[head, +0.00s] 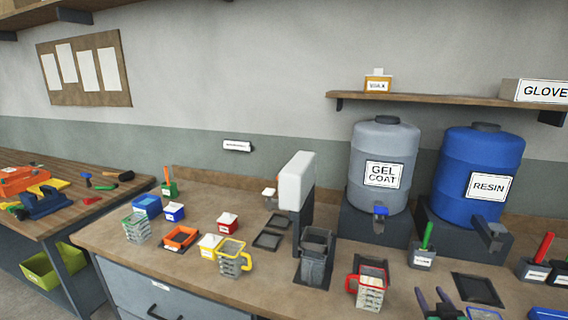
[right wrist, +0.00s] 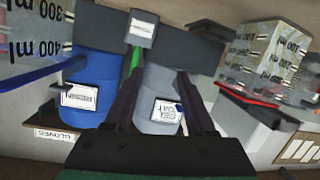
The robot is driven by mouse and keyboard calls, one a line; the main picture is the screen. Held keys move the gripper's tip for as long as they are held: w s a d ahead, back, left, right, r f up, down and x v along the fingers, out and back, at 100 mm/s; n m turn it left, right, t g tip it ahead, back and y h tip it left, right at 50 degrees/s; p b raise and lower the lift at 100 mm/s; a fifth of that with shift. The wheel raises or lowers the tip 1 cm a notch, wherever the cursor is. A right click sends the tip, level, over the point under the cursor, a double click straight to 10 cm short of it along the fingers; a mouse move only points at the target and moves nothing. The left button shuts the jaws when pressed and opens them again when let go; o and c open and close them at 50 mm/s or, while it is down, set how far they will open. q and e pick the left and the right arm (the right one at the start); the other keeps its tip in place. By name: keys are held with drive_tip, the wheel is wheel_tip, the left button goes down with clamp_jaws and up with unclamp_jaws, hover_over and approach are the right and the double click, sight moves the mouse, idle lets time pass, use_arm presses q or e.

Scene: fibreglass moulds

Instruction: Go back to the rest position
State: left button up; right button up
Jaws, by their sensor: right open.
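My right gripper (head: 437,298) shows at the bottom edge of the head view, low over the front of the bench. Its two dark fingers stand apart with nothing between them. In the right wrist view, which is upside down, the open fingers (right wrist: 160,80) frame the grey gel coat drum behind them. My left gripper is not in the head view.
The bench (head: 205,284) holds a red-handled measuring jug (head: 370,287), a yellow-handled jug (head: 231,260), a dark holder (head: 315,258) and several small tubs. The grey gel coat drum (head: 380,140) and blue resin drum (head: 470,155) stand behind on dark stands.

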drive_tip(key=s+a+f+n+g+y, duration=0.1)
drive_tip(key=s+a+f+g, duration=0.3)
drive_tip(key=s, duration=0.5)
drive_tip(key=s+a+f+n+g+y, duration=0.1)
drive_tip(key=s+a+g+y, duration=0.1)
drive_tip(key=s+a+g, duration=0.35)
drive_tip(key=s+a+f+n+g+y, duration=0.1)
drive_tip(key=s+a+f+g, duration=0.15)
drive_tip(key=s+a, duration=0.6)
drive_tip(key=s+d+f+b, duration=0.1)
drive_tip(key=s+f, duration=0.2)
drive_tip(key=f, duration=1)
drive_tip(key=s+d+f, duration=0.2)
drive_tip(key=s+f, duration=0.1)
drive_tip(key=f, duration=1)
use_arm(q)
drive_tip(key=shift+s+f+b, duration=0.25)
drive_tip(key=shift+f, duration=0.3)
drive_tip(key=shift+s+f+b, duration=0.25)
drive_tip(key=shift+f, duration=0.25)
use_arm(e)
drive_tip(key=s+d+f+g, duration=0.2)
drive_tip(key=s+f, duration=1.2)
drive_tip(key=s, duration=0.1)
drive_tip(key=shift+s+d, duration=0.2)
drive_tip(key=shift+s, duration=0.2)
